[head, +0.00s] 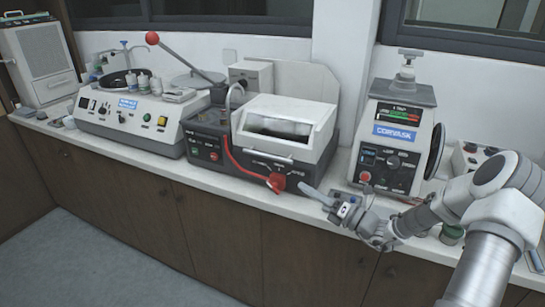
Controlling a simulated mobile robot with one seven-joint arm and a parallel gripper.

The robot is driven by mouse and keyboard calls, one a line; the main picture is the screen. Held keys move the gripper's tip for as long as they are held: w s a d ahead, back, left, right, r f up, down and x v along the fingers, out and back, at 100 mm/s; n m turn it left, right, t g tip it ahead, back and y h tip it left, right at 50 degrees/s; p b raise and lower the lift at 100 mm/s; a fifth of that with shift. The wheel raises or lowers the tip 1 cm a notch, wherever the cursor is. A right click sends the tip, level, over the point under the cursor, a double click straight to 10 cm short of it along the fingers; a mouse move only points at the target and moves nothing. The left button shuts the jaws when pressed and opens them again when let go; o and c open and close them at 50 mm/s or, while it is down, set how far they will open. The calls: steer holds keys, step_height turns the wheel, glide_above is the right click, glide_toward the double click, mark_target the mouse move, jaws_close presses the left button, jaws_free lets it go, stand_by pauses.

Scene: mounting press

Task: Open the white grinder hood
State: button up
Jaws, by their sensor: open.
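The white grinder hood (285,122) sits on the dark grey machine in the middle of the counter. It looks lowered, with a dark window slot across its front and a pale handle bar (267,156) along its lower front edge. My gripper (305,187) is open, to the right of and below the handle bar, in front of the machine's lower right corner. It is apart from the hood, and nothing shows between its fingers. The inside of the machine is mostly hidden by the hood.
A red hose (232,158) and red knob (276,182) are on the machine's front, close to my gripper. A lever with a red ball (152,38) rises to the left. A polisher (130,115) stands left, a Corvask unit (393,140) right. The floor (80,240) is clear.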

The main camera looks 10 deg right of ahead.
steer(key=d+f+m+t+h, duration=0.1)
steer(key=d+m+t, duration=0.1)
steer(key=d+m, duration=0.1)
glide_toward(274, 156)
steer(key=x, duration=1)
steer(key=shift+w+f, duration=0.15)
steer(key=shift+f, duration=0.15)
steer(key=shift+c, duration=0.2)
jaws_close()
stand_by(0.7)
